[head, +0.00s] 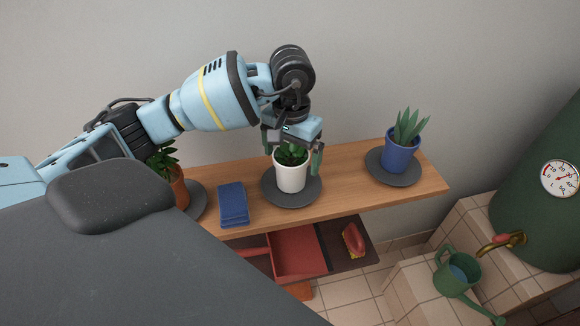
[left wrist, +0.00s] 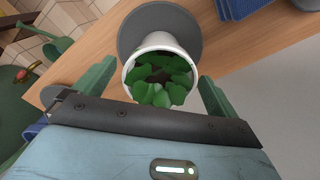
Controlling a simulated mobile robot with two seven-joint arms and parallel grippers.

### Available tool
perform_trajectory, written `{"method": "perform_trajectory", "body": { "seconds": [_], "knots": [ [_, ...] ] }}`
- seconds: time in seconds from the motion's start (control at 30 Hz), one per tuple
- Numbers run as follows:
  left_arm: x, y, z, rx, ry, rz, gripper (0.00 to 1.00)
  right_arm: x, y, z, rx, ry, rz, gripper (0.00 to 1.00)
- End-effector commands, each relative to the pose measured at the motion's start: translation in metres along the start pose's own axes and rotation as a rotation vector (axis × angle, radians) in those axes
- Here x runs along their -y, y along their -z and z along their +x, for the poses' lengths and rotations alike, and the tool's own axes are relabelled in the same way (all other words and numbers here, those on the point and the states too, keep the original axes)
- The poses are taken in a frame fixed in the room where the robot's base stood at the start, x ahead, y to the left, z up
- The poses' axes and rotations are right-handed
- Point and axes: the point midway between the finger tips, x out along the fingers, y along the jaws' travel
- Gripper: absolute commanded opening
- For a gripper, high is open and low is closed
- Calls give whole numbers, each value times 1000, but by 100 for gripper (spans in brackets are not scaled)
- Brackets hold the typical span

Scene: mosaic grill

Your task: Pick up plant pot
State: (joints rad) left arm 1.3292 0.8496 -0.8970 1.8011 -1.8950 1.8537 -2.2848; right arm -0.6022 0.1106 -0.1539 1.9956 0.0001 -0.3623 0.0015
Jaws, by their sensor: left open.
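A white plant pot (head: 292,177) with a green leafy plant stands upright on a round dark saucer (head: 279,199) on the wooden shelf. My left gripper (head: 292,165) is open above it, with its fingers reaching down on either side of the plant. In the left wrist view the white pot (left wrist: 134,75) lies between the two green fingers of my left gripper (left wrist: 152,90), with a gap to the right finger. A blue pot (head: 400,158) with a spiky plant stands on a saucer at the right. A terracotta pot (head: 180,188) at the left is partly hidden by my arm.
A blue book-like block (head: 233,205) lies on the shelf (head: 342,192) left of the white pot. A green watering can (head: 457,272) and a green tank with a gauge (head: 561,178) are at the right.

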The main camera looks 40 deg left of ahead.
Motion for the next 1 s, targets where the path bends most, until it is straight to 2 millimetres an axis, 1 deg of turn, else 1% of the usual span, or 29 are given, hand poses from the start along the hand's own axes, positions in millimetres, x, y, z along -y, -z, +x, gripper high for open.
{"method": "perform_trajectory", "body": {
  "seconds": [0.03,0.1,0.2,0.47,0.57,0.9,0.93,1.0],
  "knots": [
    [0,-2,5,0,0,0,97,0,5,-1,-8,-1,-1,80],
    [0,-1,14,-1,-1,0,97,0,5,-1,-8,-1,-1,80],
    [0,-1,22,-1,-1,1,97,0,5,-2,-8,-1,-1,80],
    [0,0,25,-2,-1,1,97,0,0,-2,2,-1,0,80],
    [0,0,25,-2,-1,1,86,0,-2,-2,4,0,0,80],
    [0,0,25,-2,-1,1,42,0,-1,-2,3,-1,0,80],
    [0,0,25,-2,-1,1,39,0,-1,-2,3,-1,0,80],
    [0,0,24,-3,-1,1,39,0,0,-2,1,-1,0,80]
  ]
}}
